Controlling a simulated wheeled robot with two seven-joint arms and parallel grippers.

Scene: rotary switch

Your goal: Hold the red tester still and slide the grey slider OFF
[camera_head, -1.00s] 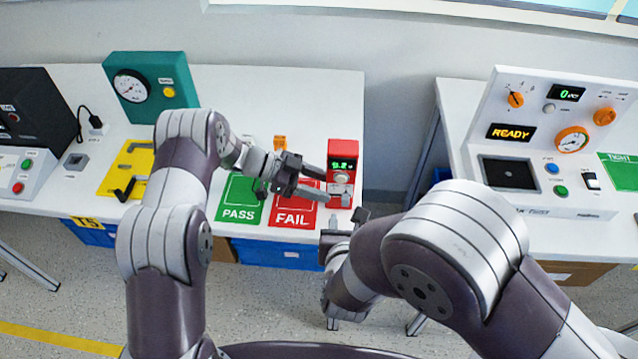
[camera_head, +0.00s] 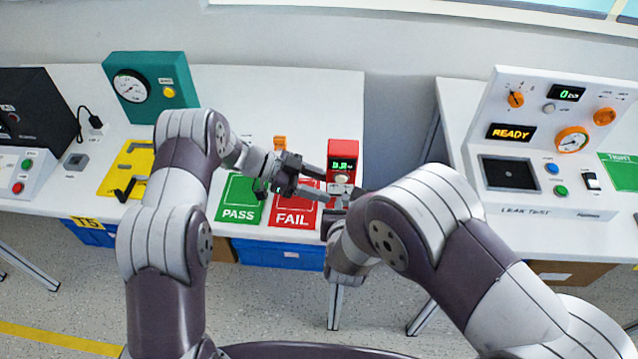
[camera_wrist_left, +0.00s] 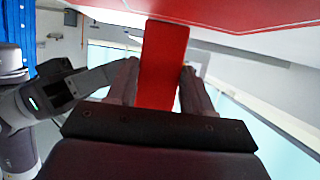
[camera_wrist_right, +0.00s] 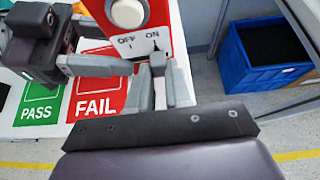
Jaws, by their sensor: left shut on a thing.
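The red tester (camera_head: 344,148) stands upright at the right end of the left table, its small display lit green. My left gripper (camera_head: 334,187) is shut on it from the left; its red body (camera_wrist_left: 165,65) fills the gap between the fingers in the left wrist view. The right wrist view shows its white knob (camera_wrist_right: 127,13) and the OFF and ON labels. The grey slider (camera_wrist_right: 157,62) stands under the ON label. My right gripper (camera_wrist_right: 160,86) is in front of the tester, its fingers slightly apart on either side of the slider; contact is unclear.
Green PASS (camera_head: 239,200) and red FAIL (camera_head: 293,208) mats lie left of the tester. An orange object (camera_head: 280,143) stands behind them. A blue crate (camera_wrist_right: 262,55) is on the floor to the right. The leak test console (camera_head: 545,205) stands on a separate table.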

